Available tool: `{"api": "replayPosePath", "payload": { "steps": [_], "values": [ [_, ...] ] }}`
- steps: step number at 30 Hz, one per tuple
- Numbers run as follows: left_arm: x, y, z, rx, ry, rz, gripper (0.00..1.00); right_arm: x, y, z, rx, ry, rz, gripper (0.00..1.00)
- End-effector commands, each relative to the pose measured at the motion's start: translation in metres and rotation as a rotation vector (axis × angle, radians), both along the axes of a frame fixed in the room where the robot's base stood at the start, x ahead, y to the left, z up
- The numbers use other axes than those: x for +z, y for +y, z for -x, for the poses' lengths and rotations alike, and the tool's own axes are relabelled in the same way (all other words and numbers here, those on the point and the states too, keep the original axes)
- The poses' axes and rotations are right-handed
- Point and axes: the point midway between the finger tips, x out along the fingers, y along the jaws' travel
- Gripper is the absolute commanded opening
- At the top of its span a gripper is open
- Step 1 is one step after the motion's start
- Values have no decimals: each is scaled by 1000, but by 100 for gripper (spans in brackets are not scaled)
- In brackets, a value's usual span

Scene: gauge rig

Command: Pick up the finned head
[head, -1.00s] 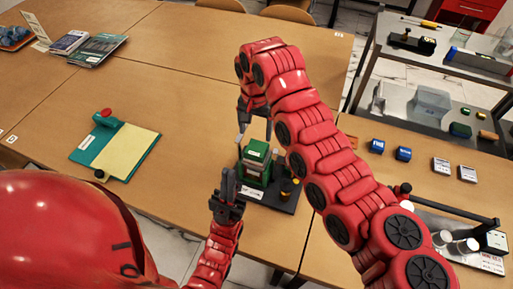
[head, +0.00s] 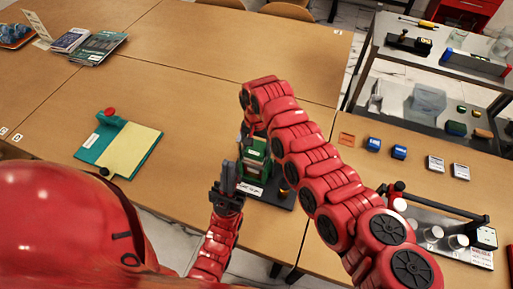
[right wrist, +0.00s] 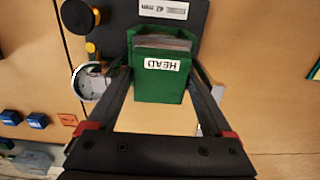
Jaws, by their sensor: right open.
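In the head view the green block (head: 257,160) stands on a dark base plate (head: 272,196), partly hidden by my grippers. My right gripper (head: 252,130) is over it from above. In the right wrist view my right gripper (right wrist: 161,88) is open, with one finger on each side of the block; I cannot tell whether they touch it. My left gripper (head: 228,180) points up just left of the plate, empty; its finger gap is unclear.
A teal clipboard (head: 122,146) lies to the left.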

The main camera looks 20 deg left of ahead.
Motion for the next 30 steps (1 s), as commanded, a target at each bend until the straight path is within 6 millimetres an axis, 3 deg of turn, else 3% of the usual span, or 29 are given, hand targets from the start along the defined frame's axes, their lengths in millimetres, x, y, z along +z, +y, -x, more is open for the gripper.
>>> {"api": "replayPosePath", "payload": {
  "steps": [1,14,30],
  "values": [
    [0,0,0,0,0,0,0,0,0,0,0,0,0,83],
    [0,0,0,0,0,0,0,0,0,0,0,0,0,8],
    [-1,0,0,0,0,0,0,10,-3,-5,-1,-1,-1,8]
  ]
}}
